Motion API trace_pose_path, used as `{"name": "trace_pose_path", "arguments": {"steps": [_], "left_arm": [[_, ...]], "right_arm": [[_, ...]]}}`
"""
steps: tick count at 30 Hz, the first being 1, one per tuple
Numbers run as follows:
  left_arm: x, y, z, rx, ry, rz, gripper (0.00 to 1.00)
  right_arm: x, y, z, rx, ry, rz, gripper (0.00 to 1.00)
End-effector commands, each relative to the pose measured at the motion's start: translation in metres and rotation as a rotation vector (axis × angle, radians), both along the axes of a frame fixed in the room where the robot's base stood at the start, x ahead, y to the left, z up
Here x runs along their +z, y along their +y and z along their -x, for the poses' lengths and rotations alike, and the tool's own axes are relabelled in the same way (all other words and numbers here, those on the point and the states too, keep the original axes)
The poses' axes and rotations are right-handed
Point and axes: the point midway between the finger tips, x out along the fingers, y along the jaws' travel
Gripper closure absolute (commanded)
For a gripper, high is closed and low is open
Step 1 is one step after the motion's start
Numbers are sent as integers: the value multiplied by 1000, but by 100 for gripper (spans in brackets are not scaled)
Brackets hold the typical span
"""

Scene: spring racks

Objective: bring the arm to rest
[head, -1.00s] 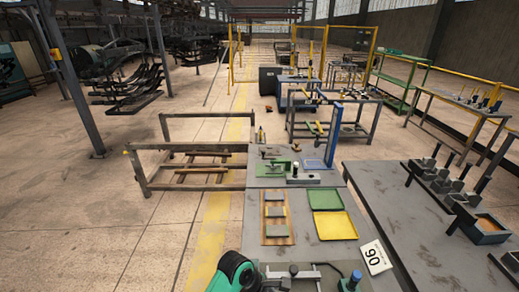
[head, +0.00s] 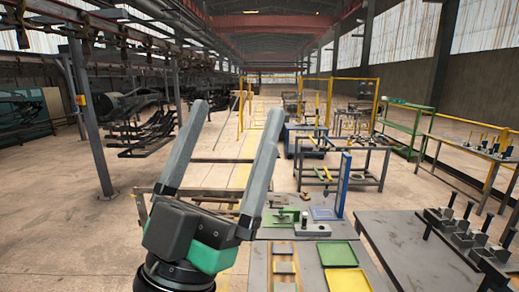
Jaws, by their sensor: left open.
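My left gripper (head: 224,128) is raised close to the camera in the lower left of the head view. Its two long grey fingers point up and stand wide apart, with nothing between them. Its dark and green wrist shows below the fingers. The gripper hides part of the wooden-railed frame and the left edge of the grey workbench behind it. My right gripper does not show.
The grey workbench (head: 257,262) carries a green tray (head: 337,254), a yellow tray (head: 347,280) and a green fixture (head: 282,218). A blue post (head: 343,185) rises at its back. A second table (head: 402,241) with several dark holders stands right. Open floor lies left.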

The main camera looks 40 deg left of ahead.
Motion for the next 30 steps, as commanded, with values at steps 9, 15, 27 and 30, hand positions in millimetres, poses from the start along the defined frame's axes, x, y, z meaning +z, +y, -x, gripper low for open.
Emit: {"name": "trace_pose_path", "arguments": {"steps": [9,15,27,30], "left_arm": [[-10,-41,-1,-333,121,49,0],[-5,-41,-2,-329,121,49,0],[149,-40,-2,-325,120,48,0],[188,-40,-2,-325,120,48,0]], "right_arm": [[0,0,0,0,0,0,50],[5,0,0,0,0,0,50],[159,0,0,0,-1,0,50],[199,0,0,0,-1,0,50]]}}
